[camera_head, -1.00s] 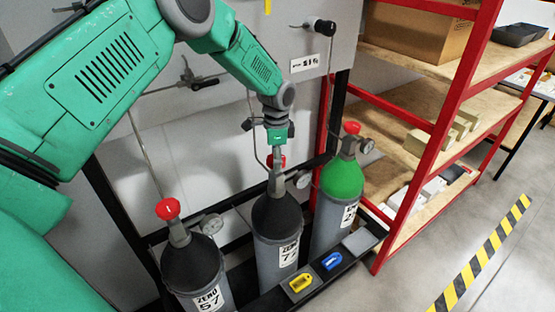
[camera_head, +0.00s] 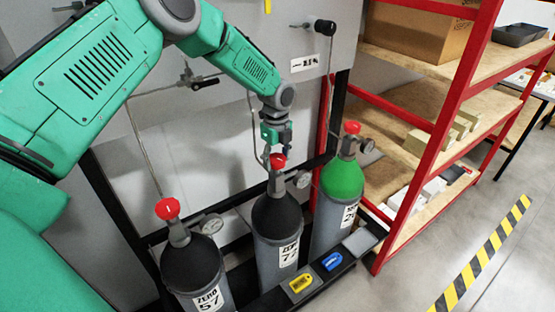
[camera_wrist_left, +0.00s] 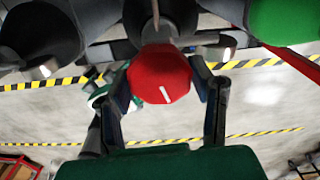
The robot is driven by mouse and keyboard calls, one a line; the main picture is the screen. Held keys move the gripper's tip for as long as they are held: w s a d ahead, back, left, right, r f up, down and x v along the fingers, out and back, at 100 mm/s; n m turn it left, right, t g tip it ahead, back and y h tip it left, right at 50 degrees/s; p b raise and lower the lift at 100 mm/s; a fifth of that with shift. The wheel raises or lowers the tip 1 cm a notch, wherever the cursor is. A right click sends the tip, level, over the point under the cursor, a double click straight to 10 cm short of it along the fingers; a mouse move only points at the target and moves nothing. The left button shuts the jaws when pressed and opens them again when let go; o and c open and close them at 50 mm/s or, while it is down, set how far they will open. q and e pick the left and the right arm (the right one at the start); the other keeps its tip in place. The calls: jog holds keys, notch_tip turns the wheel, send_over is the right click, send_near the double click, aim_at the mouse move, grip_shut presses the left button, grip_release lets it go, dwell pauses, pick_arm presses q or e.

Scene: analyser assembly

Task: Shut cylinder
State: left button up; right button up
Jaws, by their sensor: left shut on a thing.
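Three gas cylinders stand in a row in the head view: a black-topped one labelled ZERO 57 (camera_head: 192,268), a black-topped one labelled 72 (camera_head: 276,222) in the middle, and a green-topped one (camera_head: 342,185). Each has a red valve knob on top. My left gripper (camera_head: 277,152) is at the middle cylinder's red knob (camera_head: 277,161). In the left wrist view this knob (camera_wrist_left: 160,75), with a white mark on it, sits between the two fingers (camera_wrist_left: 162,88), which are shut on it. My right gripper is not in view.
A pressure gauge (camera_head: 211,224) sits beside the left cylinder's valve. A yellow tag (camera_head: 301,283) and a blue tag (camera_head: 332,261) lie on the black rack's front ledge. A red-framed shelf (camera_head: 447,120) stands at the right.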

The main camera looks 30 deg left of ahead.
aim_at(276, 157)
pick_arm(q)
jog(key=shift+w+a+r+m, duration=0.1)
jog(key=shift+w+r+m, duration=0.05)
jog(key=shift+m, duration=0.65)
jog(key=shift+w+a+r+m, duration=0.1)
jog(key=shift+w+r+m, duration=0.05)
jog(key=shift+m, duration=0.65)
jog(key=o, duration=1.2)
jog(key=shift+c, duration=0.2)
jog(key=shift+s+f, duration=0.1)
jog(key=shift+f, duration=0.1)
jog(key=shift+r, duration=0.35)
notch_tip(276, 157, up, 11)
